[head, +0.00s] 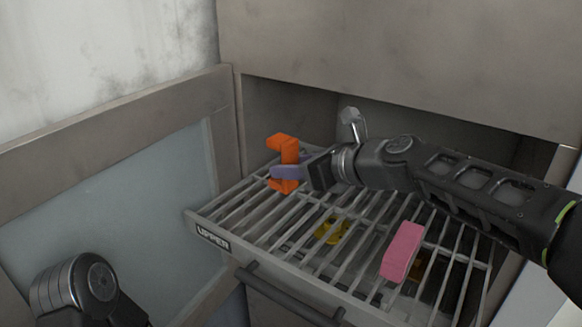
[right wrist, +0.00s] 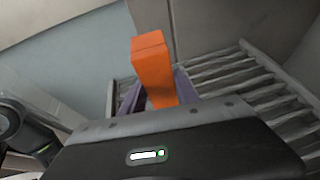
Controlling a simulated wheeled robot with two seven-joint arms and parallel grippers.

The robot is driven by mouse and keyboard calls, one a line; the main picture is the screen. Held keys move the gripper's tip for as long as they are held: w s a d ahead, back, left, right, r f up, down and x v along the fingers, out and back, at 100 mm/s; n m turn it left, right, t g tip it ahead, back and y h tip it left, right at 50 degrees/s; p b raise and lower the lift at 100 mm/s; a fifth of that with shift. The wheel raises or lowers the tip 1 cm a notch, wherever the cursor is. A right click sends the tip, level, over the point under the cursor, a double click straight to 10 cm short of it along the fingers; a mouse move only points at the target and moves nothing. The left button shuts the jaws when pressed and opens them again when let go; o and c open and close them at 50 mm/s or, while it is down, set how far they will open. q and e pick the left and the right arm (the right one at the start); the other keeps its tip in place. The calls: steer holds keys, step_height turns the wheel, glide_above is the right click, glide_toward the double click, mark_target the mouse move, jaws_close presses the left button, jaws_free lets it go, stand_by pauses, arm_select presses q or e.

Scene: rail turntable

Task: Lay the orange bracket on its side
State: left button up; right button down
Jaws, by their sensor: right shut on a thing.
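The orange bracket (head: 289,150) stands upright over the left back part of the slatted rack (head: 215,222) in the head view. It also shows upright in the right wrist view (right wrist: 152,70). My right gripper (head: 285,172) reaches in from the right and is shut on the bracket, with its purple fingers on either side of it. The bracket's lower end is near the slats; I cannot tell whether it touches them. My left arm shows only as a dark joint at the lower left; its gripper is out of view.
A pink block (head: 402,252) lies on the rack at the front right. A yellow thing (head: 331,230) shows below the slats. A clear, faceted thing (head: 352,125) stands behind my right wrist. A handle bar (head: 290,295) runs along the front below the "UPPER" label (head: 213,236).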

mark_target(293, 189)
steer(key=shift+f+b, duration=0.55)
steer(key=shift+f, duration=0.35)
arm_select(q)
steer(key=shift+w+f+b, duration=0.1)
steer(key=shift+f+b, duration=1.1)
steer(key=shift+f, duration=1.05)
arm_select(e)
steer(key=shift+f, duration=1.75)
arm_select(q)
steer(key=shift+f+b, duration=0.3)
arm_select(e)
steer(key=shift+f, duration=0.4)
steer(key=c, duration=0.8)
jaws_free()
steer(key=shift+c, duration=0.2)
steer(key=shift+f, duration=0.1)
steer(key=v, duration=0.8)
arm_select(q)
steer(key=shift+f, duration=0.1)
